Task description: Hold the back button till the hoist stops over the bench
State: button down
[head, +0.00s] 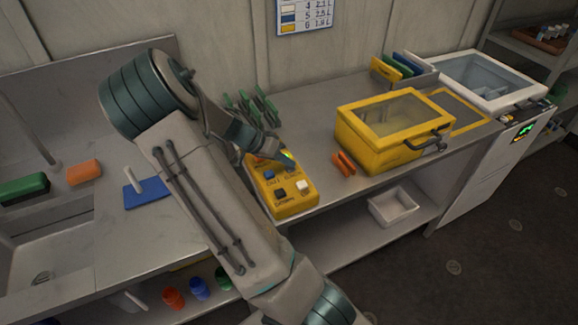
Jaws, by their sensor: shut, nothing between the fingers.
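A yellow control box (283,209) lies on the grey steel bench (235,197). Its face carries several buttons, among them a blue one (269,174), a black one (280,194) and a white one (302,187). Their labels are too small to read, so I cannot tell which is the back button. My gripper (287,158) is shut and empty at the far end of the box, over its upper row of buttons. It hides part of that row, and I cannot tell whether it touches or presses a button. No hoist is in view.
A yellow case (377,154) with a clear lid stands right of the box, with orange clips (344,162) between. Green clips (246,107) stand behind my gripper. A sink (48,262) is at left. A white bin (393,208) sits on the lower shelf.

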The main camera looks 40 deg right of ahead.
aim_at(286, 168)
dwell(0.4)
jog(key=shift+r+p, duration=0.5)
jog(key=shift+r, duration=0.45)
jog(key=shift+r, duration=0.1)
jog(key=shift+r+p, duration=1.5)
jog(key=shift+r, duration=0.95)
